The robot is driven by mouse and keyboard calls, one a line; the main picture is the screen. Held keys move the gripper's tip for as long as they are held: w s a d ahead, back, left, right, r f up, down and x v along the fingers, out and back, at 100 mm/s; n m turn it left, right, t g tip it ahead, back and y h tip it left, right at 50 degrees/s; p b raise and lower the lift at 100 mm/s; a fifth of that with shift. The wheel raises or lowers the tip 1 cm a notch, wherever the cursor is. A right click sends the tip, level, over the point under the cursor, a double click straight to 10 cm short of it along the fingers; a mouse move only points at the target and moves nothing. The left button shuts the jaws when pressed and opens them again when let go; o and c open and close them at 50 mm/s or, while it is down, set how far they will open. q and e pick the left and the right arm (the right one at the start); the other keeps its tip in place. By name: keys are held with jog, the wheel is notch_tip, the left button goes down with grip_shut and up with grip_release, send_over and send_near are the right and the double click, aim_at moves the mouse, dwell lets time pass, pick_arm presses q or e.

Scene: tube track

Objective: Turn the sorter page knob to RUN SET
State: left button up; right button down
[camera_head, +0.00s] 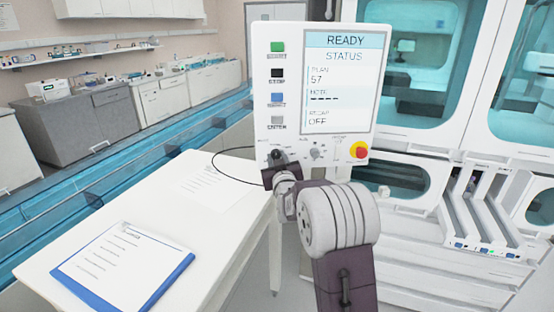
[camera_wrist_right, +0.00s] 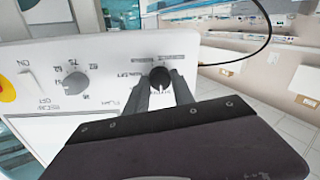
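The sorter panel (camera_head: 262,100) stands upright, its screen (camera_head: 338,85) reading READY and STATUS. A black knob (camera_head: 277,155) sits at the panel's lower left; I take it to be the page knob. The right wrist view shows this knob (camera_wrist_right: 158,78) from close up, with a pale pointer mark and labels too small to read. My right gripper (camera_head: 281,172) is at the knob. In the wrist view its two fingers (camera_wrist_right: 160,92) lie either side of the knob; whether they press on it is unclear. My left gripper is not in view.
A grey knob (camera_head: 316,152) and a red button on yellow (camera_head: 358,150) sit right of the black knob. A thin dark cable (camera_head: 213,160) loops left over the white table (camera_head: 190,247), which holds a blue clipboard (camera_head: 122,270). Glass-fronted cabinets stand behind.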

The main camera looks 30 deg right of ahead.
jog(key=shift+f+m+b, duration=0.2)
jog(key=shift+m+b, duration=0.4)
jog(key=shift+b, duration=0.25)
jog(key=m+b, duration=0.9)
jog(key=shift+f+h, duration=0.15)
jog(key=shift+h, duration=0.15)
jog(key=m+b, duration=0.4)
jog(key=m, duration=0.1)
jog(key=shift+m+h, duration=0.3)
jog(key=shift+r+m+b, duration=0.2)
jog(key=shift+m+b, duration=0.95)
jog(key=shift+m, duration=1.15)
jog(key=c, duration=1.1)
grip_release()
jog(key=shift+a, duration=0.1)
